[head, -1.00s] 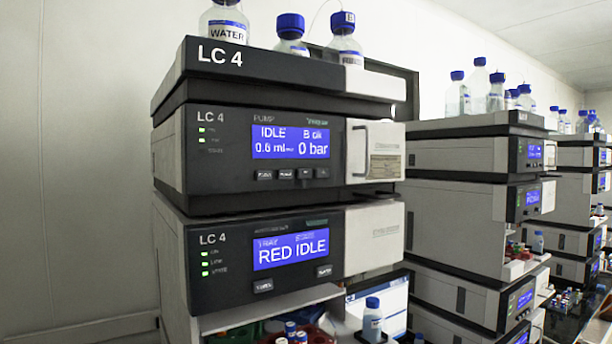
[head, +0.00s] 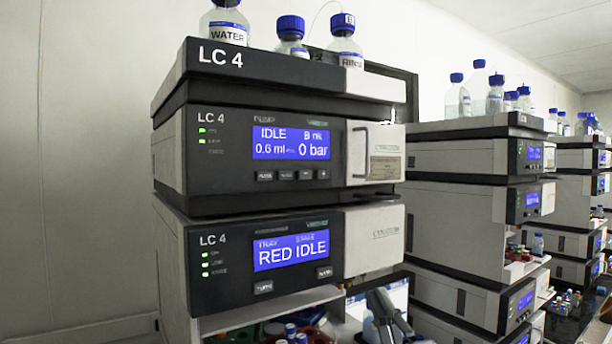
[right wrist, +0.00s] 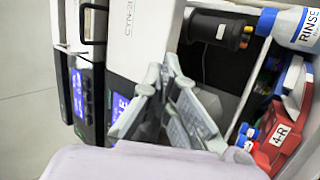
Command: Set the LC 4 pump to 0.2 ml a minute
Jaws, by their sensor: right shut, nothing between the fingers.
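The LC 4 pump (head: 220,175) is the dark-fronted box second from the top of the near stack. Its blue display (head: 290,142) reads IDLE, 0.6 ml and 0 bar. Below the display is a row of small buttons (head: 285,175); their labels are too small to read. My right gripper (head: 380,297) is low in the head view, below the stack's right side and well away from the buttons. In the right wrist view my right gripper (right wrist: 162,75) is shut and empty, with blue displays to its left. My left gripper is not in view.
Below the pump is a module whose display (head: 290,250) reads RED IDLE. Bottles, including one marked WATER (head: 224,25), stand on top of the stack. A handle (head: 360,152) sticks out right of the display. A RINSE bottle (right wrist: 298,28) and red rack (right wrist: 285,118) are near my right wrist.

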